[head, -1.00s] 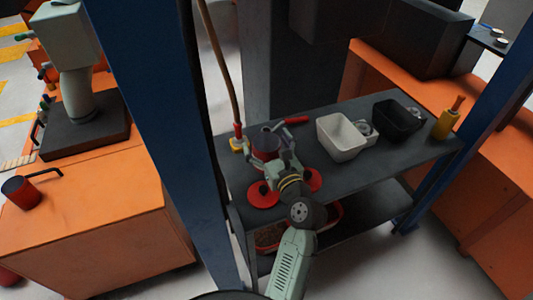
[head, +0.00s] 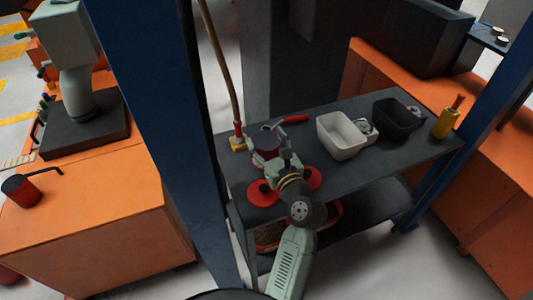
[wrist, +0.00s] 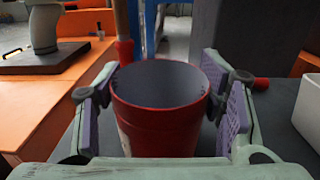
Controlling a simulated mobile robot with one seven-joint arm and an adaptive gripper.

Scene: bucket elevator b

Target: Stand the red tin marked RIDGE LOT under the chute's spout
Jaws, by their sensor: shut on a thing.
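A red, open-topped tin (wrist: 160,118) stands upright between the fingers of my gripper (wrist: 165,92) in the wrist view. My gripper is shut on it, one purple-padded finger on each side. Part of a pale label shows on the tin's left side; its words cannot be read. In the head view the tin (head: 266,141) is at the left end of a dark table (head: 350,172), with my gripper (head: 275,153) on its near side. I cannot tell whether its base touches the table. I cannot make out the chute's spout.
Two red discs (head: 262,194) lie near the table's front left. A red-handled tool (head: 293,119) lies behind the tin, and a brown pole (head: 226,75) rises behind left. A white bin (head: 341,136), black bin (head: 398,118) and yellow bottle (head: 446,123) stand right. A blue post (head: 165,130) stands left.

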